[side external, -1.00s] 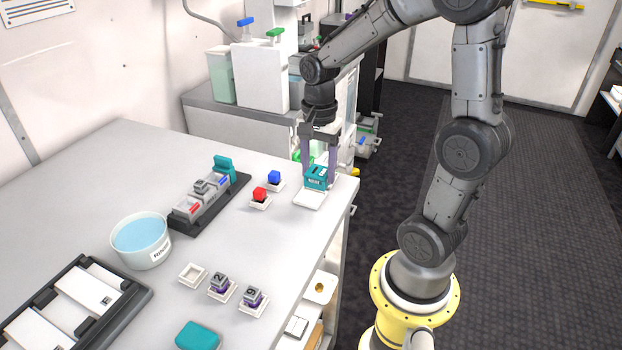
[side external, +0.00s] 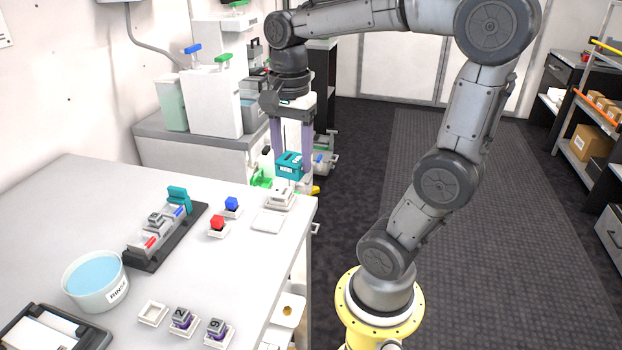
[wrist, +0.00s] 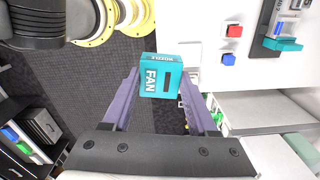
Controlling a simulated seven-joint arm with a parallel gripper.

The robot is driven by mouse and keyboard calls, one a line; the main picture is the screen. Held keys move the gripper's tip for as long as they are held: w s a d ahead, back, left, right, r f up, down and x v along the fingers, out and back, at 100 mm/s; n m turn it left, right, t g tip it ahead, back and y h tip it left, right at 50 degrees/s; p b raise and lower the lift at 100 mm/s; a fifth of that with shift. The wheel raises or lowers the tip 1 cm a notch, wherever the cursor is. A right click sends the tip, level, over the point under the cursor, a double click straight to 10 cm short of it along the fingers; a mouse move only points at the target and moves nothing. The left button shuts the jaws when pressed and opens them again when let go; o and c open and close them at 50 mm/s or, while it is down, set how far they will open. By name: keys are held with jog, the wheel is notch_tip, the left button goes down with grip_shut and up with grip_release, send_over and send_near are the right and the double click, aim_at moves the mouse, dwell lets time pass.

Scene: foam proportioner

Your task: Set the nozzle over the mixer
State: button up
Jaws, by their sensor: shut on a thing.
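My gripper (side external: 292,170) is shut on a teal block, the nozzle (side external: 289,164), which is held in the air above the table's right corner. In the wrist view the nozzle (wrist: 161,76) sits between the purple fingers, with "FAN" on one face and "NOZZLE" on its edge. A grey assembly (side external: 158,226), which may hold the mixer, stands on a black base (side external: 140,263) left of my gripper. It has red and blue marked ends and a teal upright piece (side external: 179,196) at its far end. I cannot tell which part is the mixer.
A red cube (side external: 217,222) and a blue cube (side external: 231,203) lie between my gripper and the black base. A white stand (side external: 281,198) and a flat white pad (side external: 268,221) are near the table's right edge. A rinse bowl (side external: 96,277) stands at left.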

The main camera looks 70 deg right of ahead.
jog(key=w+r, duration=0.3)
jog(key=w, duration=0.7)
jog(key=n, duration=0.2)
send_over(154, 215)
notch_tip(154, 215, down, 8)
jog(key=shift+s+d+f, duration=0.1)
jog(key=shift+d+f, duration=0.05)
jog(key=shift+f, duration=0.05)
jog(key=shift+a+f, duration=0.25)
jog(key=shift+f, duration=2.05)
jog(key=shift+f, duration=0.2)
jog(key=shift+f, duration=0.7)
